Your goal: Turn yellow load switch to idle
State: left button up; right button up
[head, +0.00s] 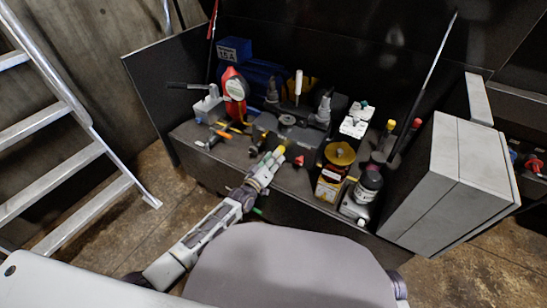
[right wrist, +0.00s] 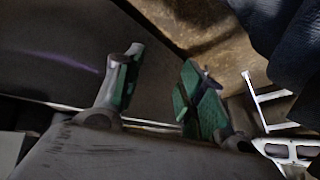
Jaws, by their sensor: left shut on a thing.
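The yellow load switch (head: 281,150) is a small yellow piece at the front of the dark bench in the head view. My left gripper (head: 275,157) reaches in from the lower left and is shut on it; the fingers hide most of it. The switch's pointer position cannot be made out. My right gripper (right wrist: 160,85) shows only in the right wrist view, with its green-padded fingers apart and nothing between them.
A small red part (head: 299,161) sits just right of the left gripper. The dark bench (head: 222,160) also holds a red device (head: 234,88), a yellow-topped container (head: 339,153) and a dark jar (head: 369,183). A grey cabinet (head: 445,185) stands at right, a ladder (head: 75,200) at left.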

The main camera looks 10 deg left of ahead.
pick_arm(q)
jog(key=shift+n, duration=1.9)
jog(key=n, duration=0.3)
jog(key=shift+f, duration=0.1)
jog(key=shift+n+b, duration=0.35)
jog(key=shift+n, duration=1.15)
pick_arm(e)
notch_tip(320, 180, down, 2)
jog(key=shift+s+a+f, duration=0.1)
jog(key=shift+s+a, duration=0.05)
pick_arm(q)
jog(key=o, duration=1)
pick_arm(e)
jog(key=shift+w+r, duration=0.3)
jog(key=shift+w, duration=0.05)
pick_arm(q)
jog(key=shift+o, duration=0.2)
pick_arm(e)
jog(key=shift+s, duration=0.1)
